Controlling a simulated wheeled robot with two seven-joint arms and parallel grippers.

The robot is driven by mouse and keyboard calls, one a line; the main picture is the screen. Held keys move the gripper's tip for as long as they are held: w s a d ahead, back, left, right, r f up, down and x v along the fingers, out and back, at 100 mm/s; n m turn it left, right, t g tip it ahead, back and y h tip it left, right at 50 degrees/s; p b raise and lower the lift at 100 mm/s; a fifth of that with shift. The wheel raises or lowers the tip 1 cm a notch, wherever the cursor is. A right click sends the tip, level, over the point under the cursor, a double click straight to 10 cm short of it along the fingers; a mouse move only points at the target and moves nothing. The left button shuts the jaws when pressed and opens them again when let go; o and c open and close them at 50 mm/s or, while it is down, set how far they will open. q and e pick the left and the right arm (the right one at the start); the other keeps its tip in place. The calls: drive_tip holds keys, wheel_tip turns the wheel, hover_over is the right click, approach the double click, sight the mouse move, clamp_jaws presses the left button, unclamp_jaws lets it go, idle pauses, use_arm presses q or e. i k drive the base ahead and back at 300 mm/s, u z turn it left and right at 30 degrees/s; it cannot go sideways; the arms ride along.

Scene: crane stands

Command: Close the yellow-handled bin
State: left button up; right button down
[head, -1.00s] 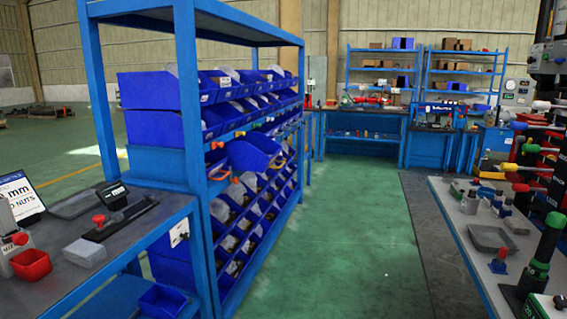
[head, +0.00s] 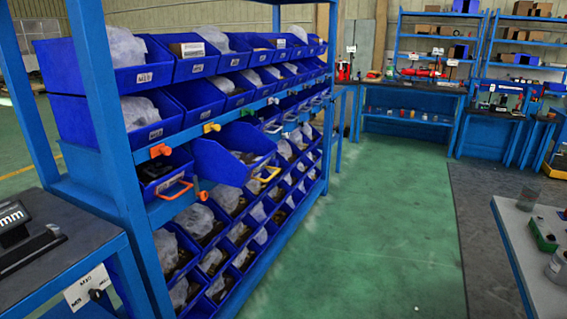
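The yellow-handled bin (head: 215,162) is a blue bin on the blue rack, in the row under the rail with coloured knobs. Neither of my grippers is in view.
An orange-handled bin (head: 155,172) sits left of it in the same row. The blue rack (head: 118,90) holds several rows of blue bins. A workbench (head: 60,262) stands at the near left, another table (head: 520,240) at right. The green floor (head: 380,220) between is clear.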

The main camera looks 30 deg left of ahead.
sight(233, 156)
drive_tip(key=u, duration=0.85)
drive_tip(key=i, duration=1.3)
drive_tip(key=u, duration=1.1)
